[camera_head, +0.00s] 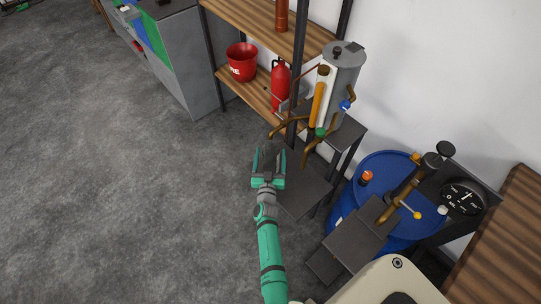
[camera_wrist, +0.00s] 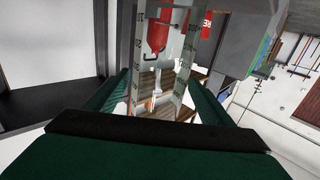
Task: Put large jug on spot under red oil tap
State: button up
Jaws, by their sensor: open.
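My gripper (camera_head: 269,157) is open above the floor, with its fingers toward the dark metal stand. In the wrist view, pale see-through strips with scale-like marks (camera_wrist: 184,60) stand between my green fingers. I cannot tell whether they belong to a clear jug. No jug is clearly visible in the head view. A silver tank (camera_head: 344,68) with brown spouts (camera_head: 287,127) stands on the dark stand. A blue knob (camera_head: 345,105) and a green knob (camera_head: 320,132) show on it. I cannot make out a red tap knob for sure. A low dark plate (camera_head: 303,190) lies below the spouts.
A wooden shelf (camera_head: 250,93) holds a red bucket (camera_head: 242,62) and a red extinguisher (camera_head: 281,88). A blue barrel (camera_head: 343,207) with a pump stands at right, beside a dark stepped stand (camera_head: 354,242). The grey floor (camera_head: 110,180) at left is free.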

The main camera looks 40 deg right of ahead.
jog(key=shift+r, duration=0.1)
jog(key=v, duration=1.2)
jog(key=s+a+r+n+t+y, duration=0.1)
jog(key=s+a+r+n+y, duration=0.15)
jog(key=s+a, duration=0.65)
jog(key=s+a+r+n+t+y, duration=0.1)
jog(key=s+a+r+y, duration=0.3)
jog(key=a, duration=0.9)
jog(key=s+a+r+n+y, duration=0.2)
jog(key=s+a+r, duration=0.1)
jog(key=s+r, duration=0.3)
jog(key=s+a+r+n+y, duration=0.2)
jog(key=s+a+r+y, duration=0.1)
jog(key=s+r, duration=0.4)
jog(key=s+a, duration=0.1)
jog(key=s, duration=0.1)
jog(key=shift+s+a+r, duration=0.15)
jog(key=shift+s+r, duration=0.1)
jog(key=shift+n, duration=0.25)
